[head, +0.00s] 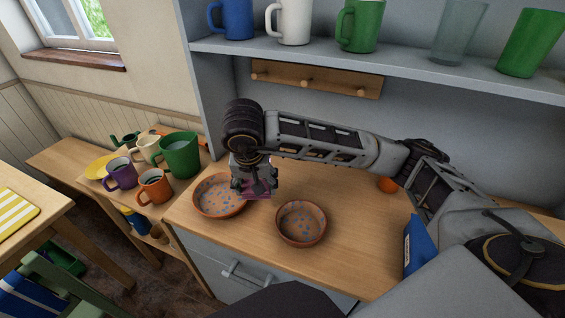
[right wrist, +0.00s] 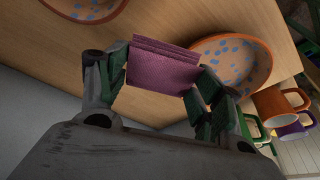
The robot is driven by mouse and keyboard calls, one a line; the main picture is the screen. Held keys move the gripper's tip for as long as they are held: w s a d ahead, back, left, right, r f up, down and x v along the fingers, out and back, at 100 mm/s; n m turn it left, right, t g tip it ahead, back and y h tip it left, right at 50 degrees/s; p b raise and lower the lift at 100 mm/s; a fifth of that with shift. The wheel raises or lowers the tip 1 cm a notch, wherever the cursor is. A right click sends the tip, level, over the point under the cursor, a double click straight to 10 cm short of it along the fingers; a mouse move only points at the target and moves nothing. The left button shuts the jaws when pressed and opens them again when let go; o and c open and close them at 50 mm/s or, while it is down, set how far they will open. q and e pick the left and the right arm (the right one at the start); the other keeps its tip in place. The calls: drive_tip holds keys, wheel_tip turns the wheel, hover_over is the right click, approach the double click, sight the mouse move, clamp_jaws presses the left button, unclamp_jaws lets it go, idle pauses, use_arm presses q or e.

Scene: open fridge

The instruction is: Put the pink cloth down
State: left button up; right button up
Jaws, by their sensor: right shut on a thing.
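A folded pink cloth (right wrist: 162,68) is held between the fingers of my right gripper (right wrist: 158,88), as the right wrist view shows. In the head view my right gripper (head: 255,188) reaches across from the right and points down over the wooden counter (head: 345,265), and only a little of the pink cloth (head: 257,194) shows below the fingers. The cloth is beside the left terracotta bowl (head: 212,205). I cannot tell whether it touches the counter. My left gripper does not show.
A second speckled bowl (head: 301,224) stands right of the gripper. An orange fruit (head: 387,185) and a blue box (head: 419,247) are further right. Several mugs, including a large green one (head: 179,155), crowd the lower side table. A shelf (head: 400,60) with cups is above.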

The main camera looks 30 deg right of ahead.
drive_tip(key=w+d, duration=0.4)
drive_tip(key=w+d+f, duration=0.1)
drive_tip(key=w+d, duration=0.3)
drive_tip(key=d, duration=0.1)
drive_tip(key=w+d+p, duration=0.1)
drive_tip(key=w+d, duration=0.3)
drive_tip(key=shift+d+f, duration=0.25)
drive_tip(key=shift+d, duration=0.05)
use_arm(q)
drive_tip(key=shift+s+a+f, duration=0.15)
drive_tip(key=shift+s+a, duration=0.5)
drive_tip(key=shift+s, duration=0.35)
use_arm(e)
drive_tip(key=shift+f, duration=0.8)
drive_tip(key=shift+f, duration=0.1)
drive_tip(key=shift+f, duration=1.55)
drive_tip(key=shift+w+f, duration=0.1)
drive_tip(key=shift+f, duration=0.15)
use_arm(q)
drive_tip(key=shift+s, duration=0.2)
use_arm(e)
drive_tip(key=shift+d, duration=0.1)
